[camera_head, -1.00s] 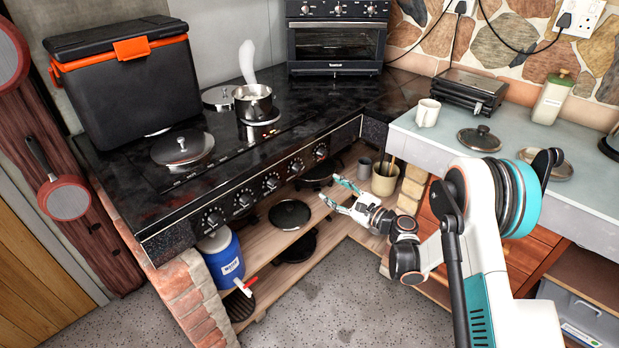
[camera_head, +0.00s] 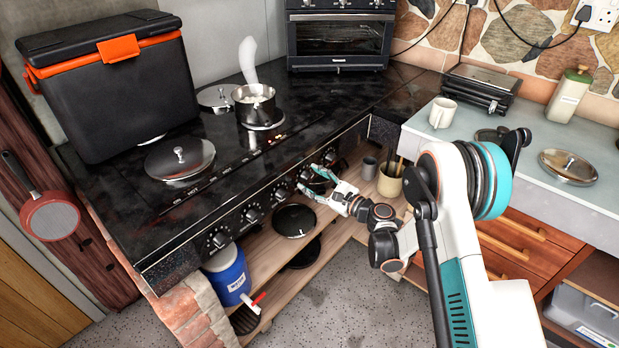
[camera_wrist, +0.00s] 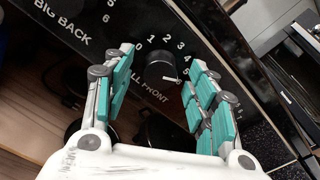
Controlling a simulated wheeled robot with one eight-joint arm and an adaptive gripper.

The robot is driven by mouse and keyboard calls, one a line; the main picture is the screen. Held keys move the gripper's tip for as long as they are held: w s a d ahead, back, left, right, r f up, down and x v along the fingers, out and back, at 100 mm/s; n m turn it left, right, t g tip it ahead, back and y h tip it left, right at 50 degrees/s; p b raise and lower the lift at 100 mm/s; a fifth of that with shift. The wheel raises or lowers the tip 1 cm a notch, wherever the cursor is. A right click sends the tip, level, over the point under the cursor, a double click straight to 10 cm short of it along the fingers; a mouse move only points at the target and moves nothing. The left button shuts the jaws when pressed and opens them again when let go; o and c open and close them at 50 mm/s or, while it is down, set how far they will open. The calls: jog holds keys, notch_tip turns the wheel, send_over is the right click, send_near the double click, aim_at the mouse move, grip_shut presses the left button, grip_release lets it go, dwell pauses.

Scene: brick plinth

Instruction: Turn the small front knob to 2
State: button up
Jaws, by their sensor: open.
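The small front knob (camera_wrist: 158,67) is a dark round knob on the black stove panel. Numbers 0 to 5 arc over it in the wrist view, and "FRONT" is partly readable below. A short white mark shows at its lower right edge, away from the 2 at the top. My gripper (camera_wrist: 160,85) is open, with teal-padded fingers on the left and right of the knob and gaps on both sides. In the head view my gripper (camera_head: 304,178) is at the stove's knob row, its fingers partly covering the panel there.
A shelf (camera_head: 265,262) below holds a blue container (camera_head: 228,275) and dark pans. A worktop (camera_head: 450,125) stands at the right.

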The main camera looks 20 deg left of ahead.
jog(key=c, duration=1.1)
jog(key=shift+n, duration=0.4)
jog(key=n, duration=0.3)
jog(key=shift+n, duration=0.3)
jog(key=n, duration=0.4)
jog(key=shift+n, duration=0.3)
jog(key=n, duration=0.4)
jog(key=shift+n, duration=0.3)
jog(key=shift+s+n, duration=0.1)
jog(key=shift+n, duration=1.9)
